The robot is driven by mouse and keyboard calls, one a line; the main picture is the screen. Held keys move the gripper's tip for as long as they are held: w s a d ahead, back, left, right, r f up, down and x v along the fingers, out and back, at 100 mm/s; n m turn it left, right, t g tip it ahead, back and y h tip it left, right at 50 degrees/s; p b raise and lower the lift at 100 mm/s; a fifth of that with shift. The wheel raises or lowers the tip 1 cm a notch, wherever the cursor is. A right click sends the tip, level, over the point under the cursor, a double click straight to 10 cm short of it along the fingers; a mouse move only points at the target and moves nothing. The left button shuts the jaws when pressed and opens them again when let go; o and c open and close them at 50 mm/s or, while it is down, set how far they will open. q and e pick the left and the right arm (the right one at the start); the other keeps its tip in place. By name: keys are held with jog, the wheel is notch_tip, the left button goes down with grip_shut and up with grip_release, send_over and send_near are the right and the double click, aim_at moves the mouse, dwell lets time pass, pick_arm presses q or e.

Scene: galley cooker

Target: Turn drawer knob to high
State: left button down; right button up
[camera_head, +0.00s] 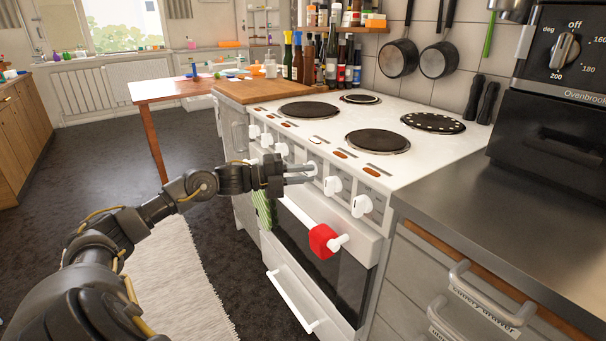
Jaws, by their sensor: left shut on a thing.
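A white cooker (380,112) has a row of several white knobs along its sloping front panel. My left gripper (306,173) reaches in from the left and is shut on one knob (312,168) near the middle of the row. The fingers cover much of this knob, so its pointer and setting cannot be read. Two knobs show free to the right of it, a nearer one (361,206) and one beside the gripper (333,186). Others, such as this knob (254,132), lie to the left. My right gripper is not in view.
Below the knobs is the oven door handle with a red piece (323,240) on it. A drawer handle (292,302) sits lower. A metal counter (500,215) and a black oven (555,110) stand at the right. The floor at left is mostly clear, with a pale rug (170,285).

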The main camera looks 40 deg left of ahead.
pick_arm(q)
jog(key=shift+w+a+r+y, duration=0.2)
jog(key=shift+a+r+y, duration=0.1)
jog(key=shift+a+r, duration=0.15)
jog(key=c, duration=1.3)
grip_release()
jog(key=shift+f, duration=0.35)
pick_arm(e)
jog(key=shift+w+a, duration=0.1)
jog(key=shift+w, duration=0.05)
pick_arm(q)
jog(key=shift+d, duration=0.1)
jog(key=p+v, duration=0.1)
jog(key=v, duration=0.9)
jog(key=shift+s+a+p, duration=0.25)
jog(key=shift+a+p, duration=0.05)
jog(key=shift+a, duration=0.05)
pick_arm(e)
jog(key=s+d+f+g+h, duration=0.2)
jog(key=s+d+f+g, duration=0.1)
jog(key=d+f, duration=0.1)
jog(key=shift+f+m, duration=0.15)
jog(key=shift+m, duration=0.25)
